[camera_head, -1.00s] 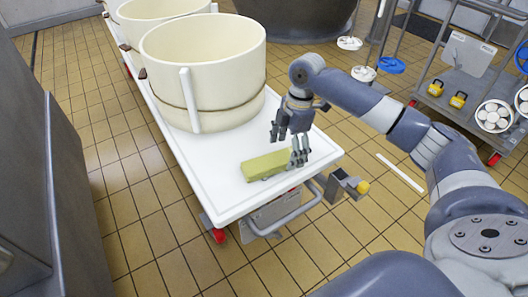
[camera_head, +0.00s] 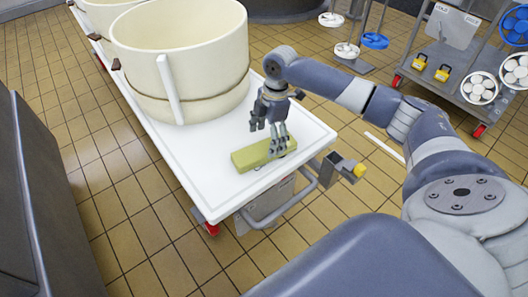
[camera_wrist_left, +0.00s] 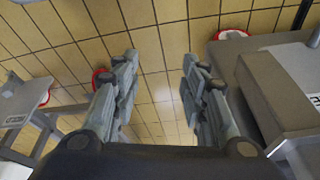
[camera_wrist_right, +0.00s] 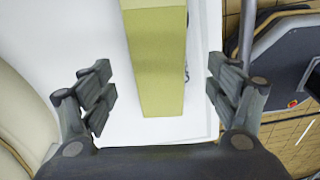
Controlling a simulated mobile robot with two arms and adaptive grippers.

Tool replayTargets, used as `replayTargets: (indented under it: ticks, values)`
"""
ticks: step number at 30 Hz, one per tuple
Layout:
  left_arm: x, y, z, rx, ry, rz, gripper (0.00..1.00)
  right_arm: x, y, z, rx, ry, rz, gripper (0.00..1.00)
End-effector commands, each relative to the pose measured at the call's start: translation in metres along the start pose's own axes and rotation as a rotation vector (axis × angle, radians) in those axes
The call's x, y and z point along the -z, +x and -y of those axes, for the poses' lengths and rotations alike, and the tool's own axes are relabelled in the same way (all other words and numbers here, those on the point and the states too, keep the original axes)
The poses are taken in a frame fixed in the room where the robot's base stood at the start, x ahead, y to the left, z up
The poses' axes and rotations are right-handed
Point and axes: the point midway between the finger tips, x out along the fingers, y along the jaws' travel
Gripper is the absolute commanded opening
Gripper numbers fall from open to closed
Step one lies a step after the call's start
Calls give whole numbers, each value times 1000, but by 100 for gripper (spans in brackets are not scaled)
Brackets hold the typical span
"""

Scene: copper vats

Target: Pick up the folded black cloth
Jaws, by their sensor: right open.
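I see no folded black cloth that I can make out in any view. A yellow-green block (camera_head: 243,159) lies on the white cart top (camera_head: 225,190), near its front end. My right gripper (camera_head: 268,135) is open and empty, pointing down above the block. In the right wrist view the block (camera_wrist_right: 158,60) runs between the spread fingers, without visible contact. A small dark, thin shape (camera_wrist_right: 187,68) shows at the block's right edge; I cannot tell what it is. My left gripper (camera_wrist_left: 160,80) is open and empty over tiled floor, seen only in the left wrist view.
A large cream tub (camera_head: 190,60) stands on the cart behind the block, close to my right gripper's left side. A grey box with a yellow knob (camera_head: 350,168) is at the cart's front right. A grey trolley (camera_head: 460,90) stands at the upper right. Tiled floor lies between.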

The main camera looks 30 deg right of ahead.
Motion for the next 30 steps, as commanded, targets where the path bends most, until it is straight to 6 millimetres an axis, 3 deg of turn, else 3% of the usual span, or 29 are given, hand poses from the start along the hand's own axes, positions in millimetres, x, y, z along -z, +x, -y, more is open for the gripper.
replayTargets:
  ticks: [9,18,19,26,30]
  values:
    - [1,-40,2,4,-2,-22,40,-2,35,-1,-1,0,1,82]
    - [1,-44,2,4,-3,-21,40,-2,38,-1,-1,0,1,82]
    - [1,-44,2,4,-3,-21,40,-2,38,-1,-1,0,1,79]
    - [1,-44,2,4,-3,-21,40,-2,38,-1,-1,0,1,28]
    - [1,-44,2,4,-3,-21,40,-1,37,-1,-1,0,0,28]
